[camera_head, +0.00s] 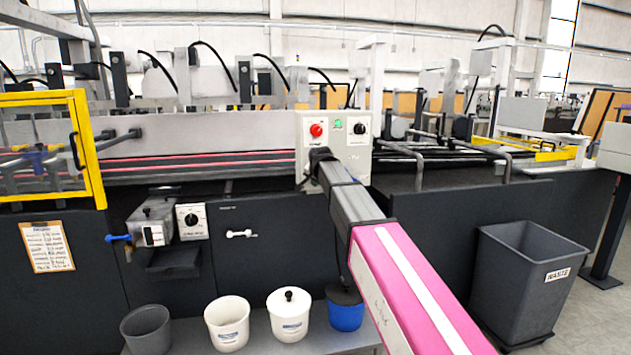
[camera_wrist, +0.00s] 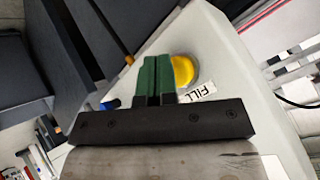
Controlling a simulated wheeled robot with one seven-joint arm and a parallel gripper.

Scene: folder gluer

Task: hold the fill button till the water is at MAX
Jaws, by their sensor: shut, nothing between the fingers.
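The yellow fill button (camera_wrist: 183,69) shows in the wrist view on a pale control box, beside a label reading FILL (camera_wrist: 198,94). My gripper (camera_wrist: 158,62) is shut, its green fingertips together and empty. The fingertips overlap the left part of the button in the picture; I cannot tell whether they touch or press it. In the head view my arm reaches to the control box (camera_head: 357,160) and covers its lower left, so the fill button is hidden there. No water level or MAX mark can be made out in either view.
The box also carries a red button (camera_head: 316,130), a green button (camera_head: 338,124) and a black knob (camera_head: 359,128). Below are white pots (camera_head: 227,322), a blue pot (camera_head: 346,315) and a grey waste bin (camera_head: 520,285). A yellow-framed guard (camera_head: 88,150) stands left.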

